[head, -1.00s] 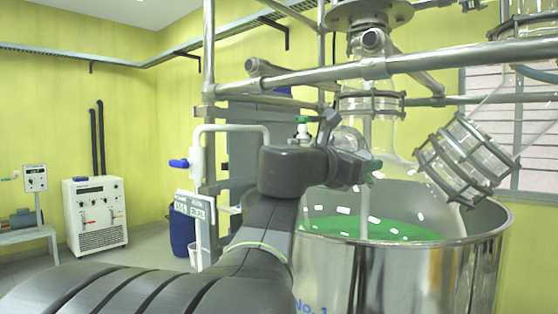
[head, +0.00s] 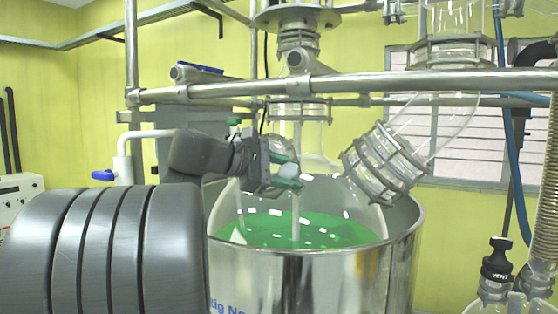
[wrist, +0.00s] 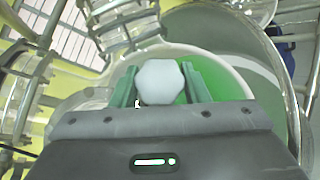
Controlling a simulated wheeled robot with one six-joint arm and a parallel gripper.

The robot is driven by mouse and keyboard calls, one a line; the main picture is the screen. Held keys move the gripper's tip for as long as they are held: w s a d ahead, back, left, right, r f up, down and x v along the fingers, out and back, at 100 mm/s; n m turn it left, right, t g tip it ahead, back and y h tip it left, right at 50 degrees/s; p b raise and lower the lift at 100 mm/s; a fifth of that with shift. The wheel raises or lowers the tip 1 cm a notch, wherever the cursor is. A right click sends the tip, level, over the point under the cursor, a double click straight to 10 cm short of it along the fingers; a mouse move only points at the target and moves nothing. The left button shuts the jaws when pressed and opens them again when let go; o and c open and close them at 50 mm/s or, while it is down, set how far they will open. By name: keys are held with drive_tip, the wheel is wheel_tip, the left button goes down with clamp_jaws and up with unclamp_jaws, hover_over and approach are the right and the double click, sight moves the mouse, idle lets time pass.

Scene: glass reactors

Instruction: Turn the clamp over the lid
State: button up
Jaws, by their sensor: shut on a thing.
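My gripper (head: 289,170) has green-tipped fingers, which show on both sides of a white faceted piece (wrist: 160,81) in the wrist view. It is shut on this piece, held in front of the big glass vessel (head: 318,148). The piece is small and pale in the head view; I cannot tell whether it is a cap or part of a clamp. A metal ring clamp (head: 385,162) sits around a tilted glass joint to the right of my gripper, apart from it. It also shows in the wrist view (wrist: 122,22). I cannot make out a separate lid.
A shiny steel tub (head: 320,275) with green liquid (head: 275,232) surrounds the vessel's lower part. A horizontal steel rail (head: 400,84) crosses above my gripper. A blue-handled pipe (head: 104,175) stands at left. Glassware with a black cap (head: 497,258) stands at lower right.

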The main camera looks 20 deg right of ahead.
sight(283, 168)
drive_tip(key=m+y+p, duration=0.1)
drive_tip(key=m+g+y+p, duration=0.1)
drive_tip(key=m+p, duration=0.1)
drive_tip(key=m+g+y+p, duration=0.1)
drive_tip(key=m+p, duration=0.1)
drive_tip(key=shift+r, duration=0.25)
drive_tip(key=shift+f+m+g+y+p, duration=0.15)
drive_tip(key=shift+m+g+y+p, duration=0.15)
drive_tip(key=shift+m+y+p, duration=0.65)
drive_tip(key=shift+f+m, duration=0.1)
drive_tip(key=shift+m, duration=0.35)
drive_tip(key=o, duration=1)
drive_tip(key=shift+c, duration=0.2)
drive_tip(key=v, duration=0.7)
drive_tip(key=shift+a, duration=0.25)
drive_tip(key=shift+d, duration=0.15)
